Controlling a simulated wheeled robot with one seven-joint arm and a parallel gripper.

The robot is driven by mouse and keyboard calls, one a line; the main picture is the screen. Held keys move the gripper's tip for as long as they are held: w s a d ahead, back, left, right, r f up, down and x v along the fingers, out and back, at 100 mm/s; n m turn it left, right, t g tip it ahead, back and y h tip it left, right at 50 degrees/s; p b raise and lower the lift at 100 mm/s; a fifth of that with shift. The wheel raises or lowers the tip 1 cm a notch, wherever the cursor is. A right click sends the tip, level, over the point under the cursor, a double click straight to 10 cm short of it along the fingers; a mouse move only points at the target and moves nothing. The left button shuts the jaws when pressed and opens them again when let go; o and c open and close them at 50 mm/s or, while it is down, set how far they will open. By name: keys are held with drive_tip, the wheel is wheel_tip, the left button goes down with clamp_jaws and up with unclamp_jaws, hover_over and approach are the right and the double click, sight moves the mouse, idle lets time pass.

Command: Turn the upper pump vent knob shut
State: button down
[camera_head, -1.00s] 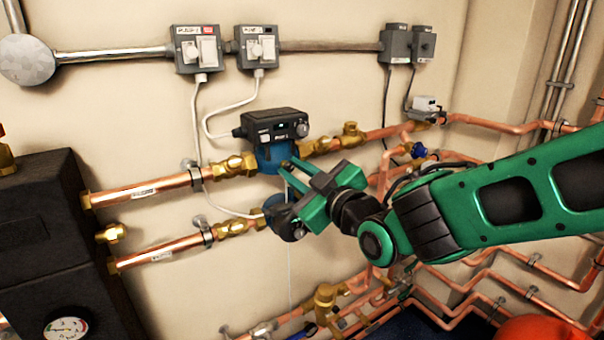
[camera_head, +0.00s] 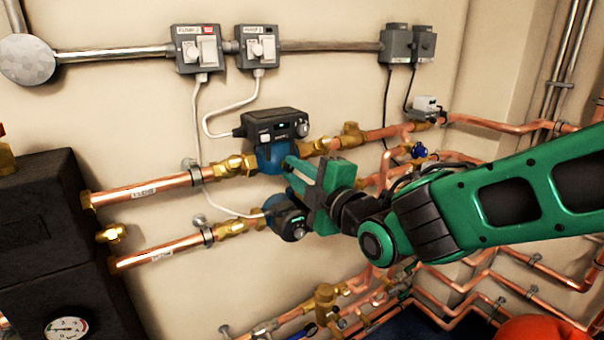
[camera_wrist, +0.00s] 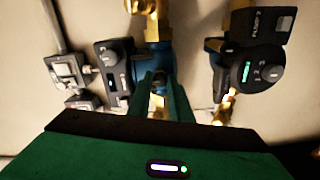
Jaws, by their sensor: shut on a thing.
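The upper pump (camera_head: 268,158) is a blue body with a black control box (camera_head: 272,127), set in the upper copper pipe line. In the wrist view the upper pump (camera_wrist: 138,68) is left of centre. My green gripper (camera_head: 291,169) reaches in from the right, its fingertips against the front of this pump. In the wrist view the two fingers (camera_wrist: 157,82) stand close together with a small gap. They are shut on the vent knob, which they largely hide. I cannot make out the knob's angle.
The lower pump (camera_head: 286,217), with a round black face, sits just below my gripper; in the wrist view it is at the right (camera_wrist: 248,73). Switch boxes (camera_head: 226,48) are on the wall above. Copper pipes (camera_head: 145,190) run beside the pumps.

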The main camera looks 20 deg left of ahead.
drive_tip(key=shift+w+d+n, duration=0.1)
drive_tip(key=shift+w+n, duration=0.1)
drive_tip(key=shift+n, duration=0.2)
drive_tip(key=c, duration=1.6)
unclamp_jaws()
drive_tip(key=shift+s, duration=0.1)
drive_tip(key=v, duration=1)
drive_tip(key=shift+s+d+f, duration=0.1)
drive_tip(key=shift+s+d, duration=0.05)
drive_tip(key=shift+d, duration=0.15)
